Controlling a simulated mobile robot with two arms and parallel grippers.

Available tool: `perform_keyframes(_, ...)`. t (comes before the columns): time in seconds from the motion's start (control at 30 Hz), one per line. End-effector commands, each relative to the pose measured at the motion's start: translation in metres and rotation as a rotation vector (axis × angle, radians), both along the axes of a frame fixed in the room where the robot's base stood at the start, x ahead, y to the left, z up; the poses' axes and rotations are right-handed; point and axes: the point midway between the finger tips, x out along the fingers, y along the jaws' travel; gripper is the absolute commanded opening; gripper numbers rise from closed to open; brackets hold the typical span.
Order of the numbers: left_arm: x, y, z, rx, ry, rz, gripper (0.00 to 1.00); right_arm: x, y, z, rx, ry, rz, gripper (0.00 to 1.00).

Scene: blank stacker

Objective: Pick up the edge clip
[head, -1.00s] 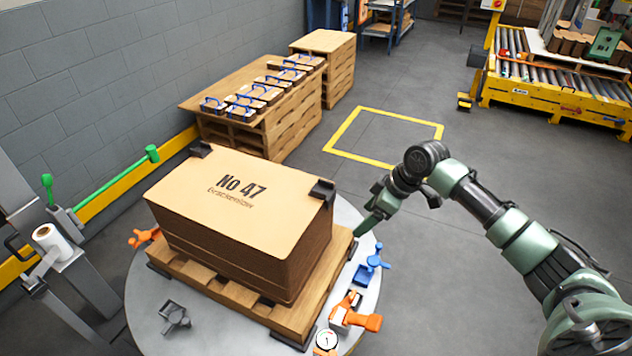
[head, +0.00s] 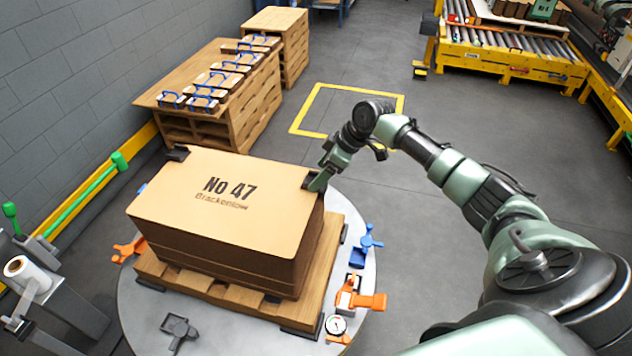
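A stack of cardboard sheets (head: 225,215) marked "No 47" lies on a wooden pallet on a round grey table. A black clip (head: 311,178) sits on its right top corner, and another black clip (head: 178,153) sits on its far left corner. Which of them is the edge clip, I cannot tell. My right gripper (head: 320,182) is at the right clip, its tip beside or against it and partly overlapping it. Whether its fingers are open or shut is too small to tell. My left gripper is not in view.
The round table (head: 240,327) carries a grey clamp-like part (head: 179,328), an orange clamp (head: 370,300), a blue clamp (head: 368,240) and a dial gauge (head: 336,325). A green-handled lever (head: 85,190) stands left.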

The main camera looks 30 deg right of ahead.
Motion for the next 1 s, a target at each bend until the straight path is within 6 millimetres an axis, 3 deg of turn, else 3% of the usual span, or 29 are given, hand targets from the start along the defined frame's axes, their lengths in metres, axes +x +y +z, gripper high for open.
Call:
perform_keyframes(0.17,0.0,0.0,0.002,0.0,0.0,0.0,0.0,0.007,0.006,-0.015,0.001,-0.001,0.0,0.76)
perform_keyframes(0.4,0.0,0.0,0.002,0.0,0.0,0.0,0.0,0.008,0.006,-0.017,-0.001,-0.001,0.0,0.76)
perform_keyframes(0.63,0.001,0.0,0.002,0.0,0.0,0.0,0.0,0.008,0.006,-0.017,-0.001,-0.001,0.0,0.15)
perform_keyframes(1.0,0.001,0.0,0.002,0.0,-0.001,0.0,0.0,0.008,0.006,-0.012,-0.001,-0.002,0.0,0.15)
